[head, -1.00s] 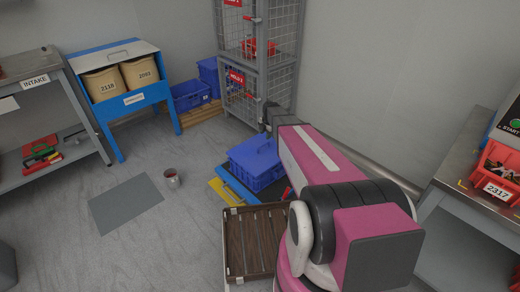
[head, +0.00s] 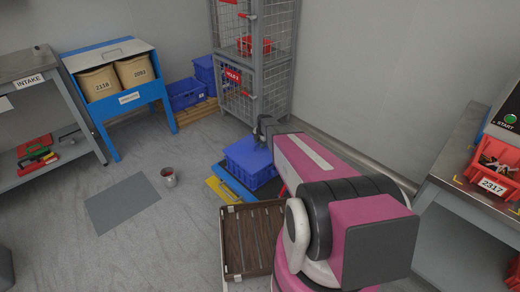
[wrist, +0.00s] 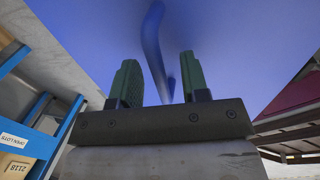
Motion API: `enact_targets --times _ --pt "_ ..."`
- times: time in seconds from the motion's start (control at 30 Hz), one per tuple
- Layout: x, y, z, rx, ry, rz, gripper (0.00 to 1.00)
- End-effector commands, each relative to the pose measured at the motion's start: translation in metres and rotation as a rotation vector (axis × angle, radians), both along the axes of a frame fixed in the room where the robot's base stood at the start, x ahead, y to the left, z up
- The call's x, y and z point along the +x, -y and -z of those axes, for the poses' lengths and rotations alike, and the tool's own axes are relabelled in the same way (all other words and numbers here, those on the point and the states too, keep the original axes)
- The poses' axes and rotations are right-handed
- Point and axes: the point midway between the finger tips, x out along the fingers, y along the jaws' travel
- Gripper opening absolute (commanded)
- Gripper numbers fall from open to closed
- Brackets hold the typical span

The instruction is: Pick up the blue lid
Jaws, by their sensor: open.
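The blue lid (head: 243,149) lies on top of a blue crate (head: 262,177) on the floor in the middle of the head view. My gripper (head: 262,138) is over the lid's right part, partly hidden by my own arm. In the wrist view the blue lid (wrist: 235,45) fills the upper picture, with its raised handle (wrist: 154,45) running down toward the gap between my fingers. My gripper (wrist: 160,80) is open there, one green-padded finger on each side of the handle's end. Whether the fingers touch the handle, I cannot tell.
A wire cage (head: 255,60) stands behind. A small metal can (head: 169,177) is on the floor to the left, where the floor is mostly clear.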

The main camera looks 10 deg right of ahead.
Motion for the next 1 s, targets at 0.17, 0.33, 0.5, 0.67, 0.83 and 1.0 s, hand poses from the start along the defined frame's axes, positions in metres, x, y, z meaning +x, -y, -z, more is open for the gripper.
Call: enact_targets --times 0.17,0.33,0.5,0.67,0.83,1.0 --pt "0.000 0.000 0.003 0.001 0.001 0.000 0.42" --pt "0.000 0.000 0.003 0.000 0.000 0.000 0.09" --pt "0.000 0.000 0.003 0.000 0.000 0.000 0.00" --pt "0.000 0.000 0.003 0.000 0.000 0.000 0.00" --pt "0.000 0.000 -0.002 0.000 0.000 0.000 0.00" --pt "-0.001 0.000 -0.020 0.000 0.001 0.000 0.00"
